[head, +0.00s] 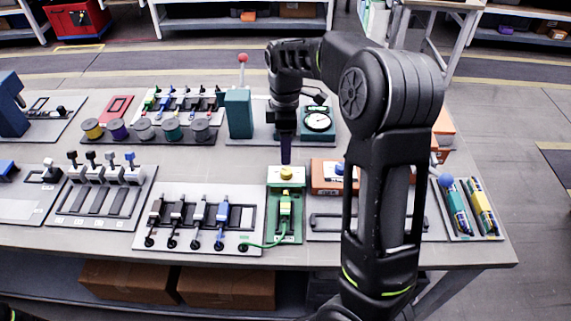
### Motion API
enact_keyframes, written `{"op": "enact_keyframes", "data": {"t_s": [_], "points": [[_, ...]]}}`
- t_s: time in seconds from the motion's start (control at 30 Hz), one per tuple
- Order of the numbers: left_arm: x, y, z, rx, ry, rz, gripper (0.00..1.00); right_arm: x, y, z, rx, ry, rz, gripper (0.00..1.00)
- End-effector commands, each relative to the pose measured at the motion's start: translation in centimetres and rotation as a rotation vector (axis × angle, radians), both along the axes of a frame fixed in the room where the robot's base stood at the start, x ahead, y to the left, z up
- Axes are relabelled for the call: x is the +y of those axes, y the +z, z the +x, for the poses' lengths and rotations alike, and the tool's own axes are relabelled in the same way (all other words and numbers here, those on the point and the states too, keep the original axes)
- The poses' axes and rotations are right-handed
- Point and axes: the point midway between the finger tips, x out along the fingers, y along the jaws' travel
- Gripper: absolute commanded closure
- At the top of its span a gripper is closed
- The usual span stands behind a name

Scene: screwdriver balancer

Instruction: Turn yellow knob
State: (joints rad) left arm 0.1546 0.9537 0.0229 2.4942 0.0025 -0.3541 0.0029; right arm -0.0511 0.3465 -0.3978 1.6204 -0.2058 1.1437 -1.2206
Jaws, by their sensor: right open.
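The yellow knob (286,172) sits on top of a small green and white unit (286,182) near the middle of the bench. My right gripper (286,158) points straight down just above the knob, with my right arm coming in from the right. Its jaws are open, seen nearly edge-on. I cannot tell whether the fingertips touch the knob or are slightly above it. My left gripper is out of view.
A grey panel (148,198) with several plugs stands left of the green unit, joined by a green cable. An orange box (326,176) is close on the right, partly behind my arm. Behind are a teal block (238,114) with a red-balled lever and a gauge (318,122).

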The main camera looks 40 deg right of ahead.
Motion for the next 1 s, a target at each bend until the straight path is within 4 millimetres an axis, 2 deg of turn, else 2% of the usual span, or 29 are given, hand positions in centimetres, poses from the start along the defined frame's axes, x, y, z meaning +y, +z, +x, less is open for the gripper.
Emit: {"op": "enact_keyframes", "data": {"t_s": [0.17,0.6,0.97,1.0], "points": [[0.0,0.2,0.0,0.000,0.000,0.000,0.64,0.0,-1.0,-0.1,0.002,0.000,0.000,0.48],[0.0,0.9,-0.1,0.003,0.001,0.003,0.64,0.2,-7.1,-0.4,0.002,-0.001,0.000,0.48],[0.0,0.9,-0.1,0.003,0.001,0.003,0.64,0.2,-7.8,-0.4,0.001,0.000,0.001,0.48],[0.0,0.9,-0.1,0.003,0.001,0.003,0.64,0.2,-7.8,-0.4,0.001,0.000,0.001,0.52]]}}
